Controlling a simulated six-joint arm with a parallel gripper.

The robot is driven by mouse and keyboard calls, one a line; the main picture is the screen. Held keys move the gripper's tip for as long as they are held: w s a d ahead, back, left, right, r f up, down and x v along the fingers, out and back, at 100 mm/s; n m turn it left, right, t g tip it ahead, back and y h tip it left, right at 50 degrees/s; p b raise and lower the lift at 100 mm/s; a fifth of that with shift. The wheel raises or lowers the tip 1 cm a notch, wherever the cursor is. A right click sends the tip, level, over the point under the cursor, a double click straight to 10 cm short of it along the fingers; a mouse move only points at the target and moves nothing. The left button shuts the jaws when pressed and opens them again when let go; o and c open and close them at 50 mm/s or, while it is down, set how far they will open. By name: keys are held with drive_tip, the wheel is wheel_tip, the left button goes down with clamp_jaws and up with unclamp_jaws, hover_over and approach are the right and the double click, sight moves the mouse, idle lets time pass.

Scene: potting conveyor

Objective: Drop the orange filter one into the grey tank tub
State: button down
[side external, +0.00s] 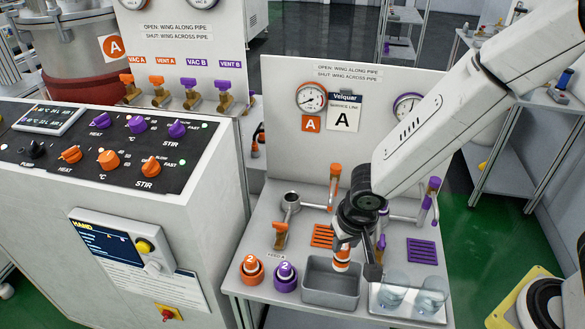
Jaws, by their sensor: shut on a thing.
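My gripper (350,232) is shut on an orange and white filter (341,257), held upright. I take it as the orange filter one, though no number shows on it. The grey tank tub (328,297) stands on the bench directly below and around it in the picture. The filter's lower end overlaps the tub's back part; from this single view I cannot tell how high above the tub floor it is. Part of the gripper hides the filter's top.
An orange filter marked 2 (251,270) and a purple filter marked 2 (286,274) stand left of the tub. A clear tray (392,305) with glass vessels sits right. Orange slots (321,235), purple slots (422,251) and upright valve handles lie behind.

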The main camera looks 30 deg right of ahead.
sight(346, 250)
drive_tip(key=shift+f, duration=2.05)
drive_tip(key=shift+c, duration=1.4)
unclamp_jaws()
drive_tip(key=shift+r, duration=0.15)
drive_tip(key=shift+s+a+r, duration=0.1)
drive_tip(key=shift+s+r, duration=0.15)
drive_tip(key=shift+r, duration=0.95)
drive_tip(key=shift+s+a+r, duration=0.1)
drive_tip(key=shift+s+r, duration=0.15)
drive_tip(key=shift+r, duration=1)
drive_tip(key=shift+s+a+r, duration=0.1)
drive_tip(key=shift+s+r, duration=0.15)
drive_tip(key=shift+r, duration=0.95)
drive_tip(key=shift+d, duration=0.1)
